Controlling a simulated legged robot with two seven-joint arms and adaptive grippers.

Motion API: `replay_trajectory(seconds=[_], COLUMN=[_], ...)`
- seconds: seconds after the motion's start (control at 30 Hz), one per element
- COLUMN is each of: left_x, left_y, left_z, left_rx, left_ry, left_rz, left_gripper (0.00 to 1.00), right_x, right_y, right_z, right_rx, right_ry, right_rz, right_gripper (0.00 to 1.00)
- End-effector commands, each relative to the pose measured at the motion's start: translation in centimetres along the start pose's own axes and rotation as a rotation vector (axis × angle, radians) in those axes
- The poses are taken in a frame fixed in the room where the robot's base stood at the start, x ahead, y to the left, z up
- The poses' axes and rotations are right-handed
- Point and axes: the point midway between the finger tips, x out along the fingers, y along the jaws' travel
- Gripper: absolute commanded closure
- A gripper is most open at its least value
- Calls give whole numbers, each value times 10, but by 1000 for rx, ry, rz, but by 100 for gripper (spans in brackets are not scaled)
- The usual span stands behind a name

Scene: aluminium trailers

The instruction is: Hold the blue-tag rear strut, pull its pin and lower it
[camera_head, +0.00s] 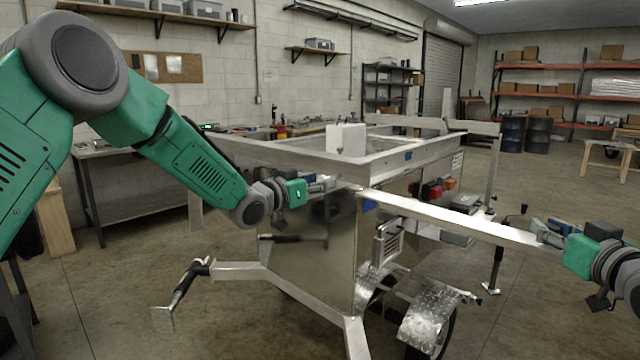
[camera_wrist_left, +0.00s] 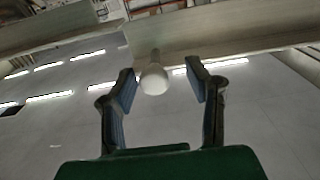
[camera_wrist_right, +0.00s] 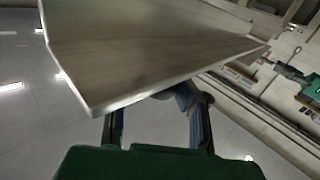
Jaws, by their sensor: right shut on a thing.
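A long aluminium strut (camera_head: 450,218) runs out level from the trailer's near corner, with a blue tag (camera_head: 369,205) at its inner end. My right gripper (camera_head: 545,232) is shut on the strut's outer end; in the right wrist view the strut (camera_wrist_right: 140,60) fills the space above the fingers (camera_wrist_right: 160,118). My left gripper (camera_head: 328,183) is at the trailer corner beside the strut's inner end. In the left wrist view its fingers (camera_wrist_left: 160,85) are open, on either side of a pale rounded pin knob (camera_wrist_left: 153,79), with gaps to it. The pin's shaft is mostly hidden.
The trailer frame (camera_head: 270,155) carries a white box (camera_head: 346,139) and a second blue tag (camera_head: 408,155). A leg with a crank (camera_head: 495,265) stands behind the strut, and a chequer-plate mudguard (camera_head: 425,318) is below it.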

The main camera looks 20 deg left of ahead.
Motion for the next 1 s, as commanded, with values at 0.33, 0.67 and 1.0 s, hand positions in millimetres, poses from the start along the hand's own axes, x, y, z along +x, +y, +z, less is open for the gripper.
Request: replay_trajectory(seconds=[0.33,0.67,1.0], left_x=[-36,-101,-120], left_y=[-2,-4,-4], left_z=[0,2,3], left_rx=[-4,-5,-2], left_ry=[0,0,-2], left_rz=[-1,-2,-1], left_gripper=[56,56,56], right_x=[0,0,0], right_y=[-2,-2,-2], right_z=[-2,-1,0], right_rx=[0,0,1], right_ry=[3,3,2], right_rz=[-3,-4,-5], right_gripper=[100,100,100])
